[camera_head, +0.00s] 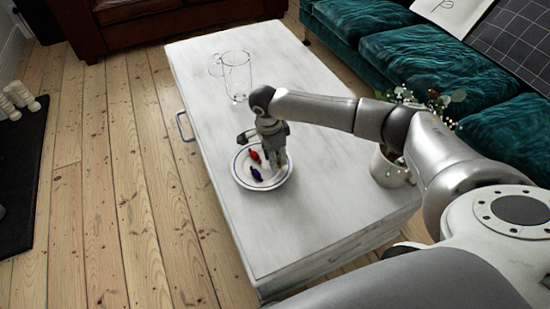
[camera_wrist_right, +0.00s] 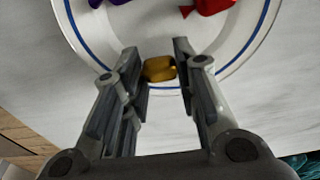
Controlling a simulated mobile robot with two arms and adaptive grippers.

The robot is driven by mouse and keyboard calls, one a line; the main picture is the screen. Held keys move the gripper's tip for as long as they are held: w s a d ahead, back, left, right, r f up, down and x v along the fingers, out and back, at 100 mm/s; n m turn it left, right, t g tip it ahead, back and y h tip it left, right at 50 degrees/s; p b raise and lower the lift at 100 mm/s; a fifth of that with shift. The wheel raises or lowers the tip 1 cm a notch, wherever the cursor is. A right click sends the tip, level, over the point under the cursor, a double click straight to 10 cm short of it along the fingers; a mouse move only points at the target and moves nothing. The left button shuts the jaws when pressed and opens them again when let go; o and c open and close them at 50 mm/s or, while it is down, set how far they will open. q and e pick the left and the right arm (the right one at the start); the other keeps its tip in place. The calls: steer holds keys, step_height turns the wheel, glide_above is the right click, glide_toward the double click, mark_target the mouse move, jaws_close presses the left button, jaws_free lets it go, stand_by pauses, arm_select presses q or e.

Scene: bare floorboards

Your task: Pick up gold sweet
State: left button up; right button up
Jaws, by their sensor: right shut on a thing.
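The gold sweet (camera_wrist_right: 159,69) shows in the right wrist view between the fingertips of my right gripper (camera_wrist_right: 160,75), at the near rim of the plate. My right gripper is shut on it; in the head view the right gripper (camera_head: 274,160) is over the right part of the plate and hides the gold sweet. The white plate with a blue ring (camera_head: 240,180) lies on the table and also shows in the right wrist view (camera_wrist_right: 130,45). A red sweet (camera_head: 254,156) and a purple sweet (camera_head: 256,174) lie on the plate. My left gripper is out of view.
The white table (camera_head: 320,190) has free room in front of the plate. A glass jug (camera_head: 236,75) stands behind the plate. A pot with a plant (camera_head: 392,168) stands at the table's right edge. A teal sofa (camera_head: 400,50) is beyond the table.

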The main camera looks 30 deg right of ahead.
steer(key=s+r, duration=0.1)
steer(key=r, duration=0.1)
steer(key=s+r+p, duration=0.1)
steer(key=s+r, duration=0.1)
steer(key=r, duration=0.1)
steer(key=s+r+p, duration=0.1)
steer(key=s+r, duration=0.1)
steer(key=shift+a+r, duration=0.1)
steer(key=shift+r, duration=0.25)
arm_select(q)
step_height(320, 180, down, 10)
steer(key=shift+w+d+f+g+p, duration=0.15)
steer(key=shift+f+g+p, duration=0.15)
steer(key=shift+p, duration=0.1)
arm_select(e)
steer(key=s+r, duration=0.1)
steer(key=s, duration=0.2)
steer(key=s+r, duration=0.1)
steer(key=s, duration=0.2)
steer(key=s+r, duration=0.1)
steer(key=s, duration=0.2)
steer(key=shift+a+r, duration=0.3)
steer(key=shift+r, duration=0.05)
steer(key=shift+r, duration=0.1)
